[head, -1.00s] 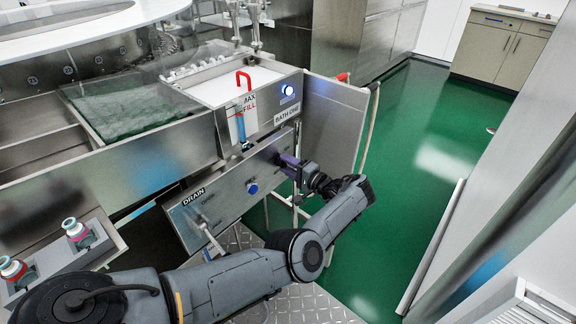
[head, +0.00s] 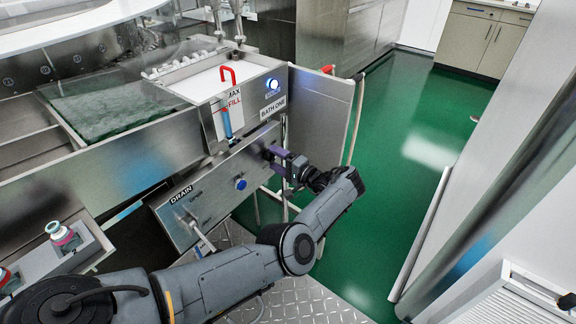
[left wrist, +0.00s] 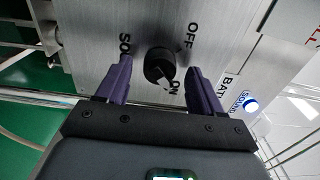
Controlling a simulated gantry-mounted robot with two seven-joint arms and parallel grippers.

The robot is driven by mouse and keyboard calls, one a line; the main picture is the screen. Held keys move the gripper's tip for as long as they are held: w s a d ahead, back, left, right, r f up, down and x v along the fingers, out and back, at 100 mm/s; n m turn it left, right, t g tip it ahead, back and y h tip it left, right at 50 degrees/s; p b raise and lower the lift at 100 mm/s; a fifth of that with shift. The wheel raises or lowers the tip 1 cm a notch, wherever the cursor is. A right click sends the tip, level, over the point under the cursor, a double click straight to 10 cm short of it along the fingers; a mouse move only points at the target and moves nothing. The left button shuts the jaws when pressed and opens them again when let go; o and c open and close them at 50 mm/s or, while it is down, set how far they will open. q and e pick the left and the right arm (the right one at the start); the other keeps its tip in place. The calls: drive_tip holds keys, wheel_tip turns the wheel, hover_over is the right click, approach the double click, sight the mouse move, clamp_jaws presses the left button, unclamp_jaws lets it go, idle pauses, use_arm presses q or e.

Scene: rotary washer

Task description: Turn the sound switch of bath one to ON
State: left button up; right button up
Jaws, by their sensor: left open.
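The sound switch (left wrist: 160,65) is a round black knob on a brushed steel panel in the left wrist view. OFF is printed above right of it and ON below right. Its pale pointer mark faces the ON label. My left gripper (left wrist: 157,68) is open, with one purple finger on each side of the knob and visible gaps to it. In the head view the left gripper (head: 277,158) is at the panel below the BATH ONE label (head: 272,106) and hides the knob. My right gripper is not in view.
A blue knob (head: 240,183) and the DRAIN label (head: 181,194) are on the same panel, to the left. A red handle (head: 228,75) stands on top of the bath. A steel door panel (head: 320,112) stands open at right. The green floor beyond is clear.

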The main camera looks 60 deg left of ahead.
use_arm(q)
drive_tip(key=b+v, duration=0.3)
drive_tip(key=v, duration=0.7)
drive_tip(key=shift+d, duration=0.1)
